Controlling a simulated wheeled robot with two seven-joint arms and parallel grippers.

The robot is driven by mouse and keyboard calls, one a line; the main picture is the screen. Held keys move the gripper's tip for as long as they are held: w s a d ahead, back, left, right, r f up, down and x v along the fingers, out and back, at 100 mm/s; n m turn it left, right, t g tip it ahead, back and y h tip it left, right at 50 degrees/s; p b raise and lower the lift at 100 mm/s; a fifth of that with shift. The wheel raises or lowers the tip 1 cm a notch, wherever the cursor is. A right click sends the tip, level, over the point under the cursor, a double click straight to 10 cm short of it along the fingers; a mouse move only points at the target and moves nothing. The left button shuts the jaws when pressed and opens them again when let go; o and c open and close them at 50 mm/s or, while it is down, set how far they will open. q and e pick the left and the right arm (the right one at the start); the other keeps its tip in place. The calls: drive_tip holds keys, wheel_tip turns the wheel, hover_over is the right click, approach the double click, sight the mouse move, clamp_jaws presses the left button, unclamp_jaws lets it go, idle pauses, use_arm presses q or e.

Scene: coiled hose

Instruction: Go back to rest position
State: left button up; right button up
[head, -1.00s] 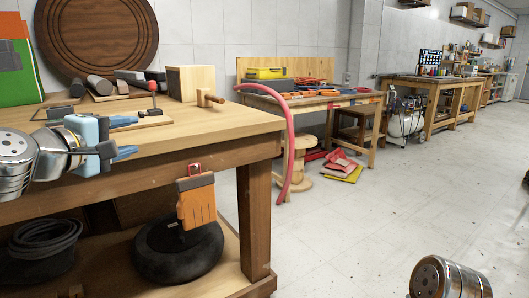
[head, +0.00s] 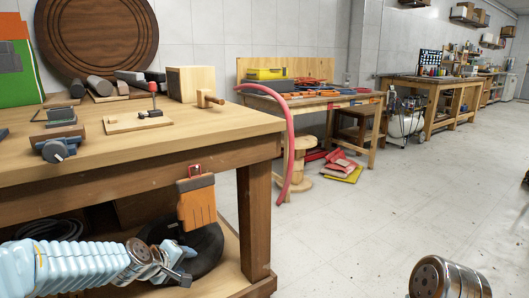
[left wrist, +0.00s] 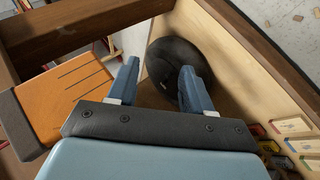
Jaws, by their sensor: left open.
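My left gripper (head: 186,268) is low in the head view, in front of the workbench's lower shelf. Its arm comes in from the left edge. In the left wrist view its two blue fingers (left wrist: 159,82) stand apart with nothing between them. A black round thing like a tyre (head: 207,248) lies beyond it on the lower shelf, partly hidden by my gripper, and it shows past the fingers in the left wrist view (left wrist: 176,68). My right gripper is not in view; only a metallic part of my right arm shows at bottom right.
The wooden workbench (head: 215,138) carries a vise (head: 59,148) and a small board with a clamp. A dark coiled hose (head: 48,230) is partly hidden below. A red hose (head: 291,150) hangs behind. The floor at right is clear.

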use_arm(q)
drive_tip(key=s+d+f+m+g, duration=0.2)
drive_tip(key=s+f, duration=0.2)
drive_tip(key=f, duration=0.5)
drive_tip(key=s+d+f+m+g, duration=0.15)
drive_tip(key=s+f, duration=0.25)
drive_tip(key=f, duration=0.6)
drive_tip(key=s+d+f+m+g, duration=0.2)
drive_tip(key=s+f, duration=0.4)
drive_tip(key=s, duration=0.3)
drive_tip(key=s+d+f+m+g, duration=0.2)
drive_tip(key=s+d+f, duration=0.2)
drive_tip(key=s+f, duration=0.3)
drive_tip(key=shift+s+g+h+p, duration=0.3)
drive_tip(key=shift+s+g, duration=0.05)
drive_tip(key=shift+s, duration=0.85)
drive_tip(key=shift+d+f, duration=0.1)
